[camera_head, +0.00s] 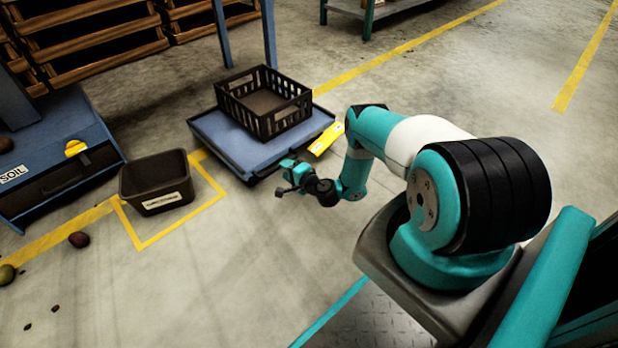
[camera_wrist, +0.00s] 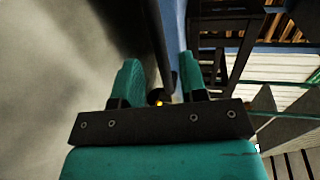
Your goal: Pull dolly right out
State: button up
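The dolly (camera_head: 225,141) is a low blue platform on the floor, carrying a black slatted crate (camera_head: 276,129). My gripper (camera_head: 285,178) is low beside the dolly's front edge. In the wrist view my gripper (camera_wrist: 160,80) has its two teal fingers apart. A dark bar (camera_wrist: 159,35) runs down between them, with gaps visible on both sides. I cannot tell whether the bar belongs to the dolly, and its lower end is hidden by the gripper.
A black bin (camera_head: 156,186) stands in a yellow floor outline to the left, near a blue unit marked SOIL (camera_head: 60,160). Blue posts (camera_head: 269,35) rise behind the crate. A few potatoes (camera_head: 79,239) lie at the left. The floor in front of the dolly is clear.

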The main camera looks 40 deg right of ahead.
jog(key=p+v, duration=1.1)
jog(key=v, duration=0.3)
jog(key=shift+s, duration=0.15)
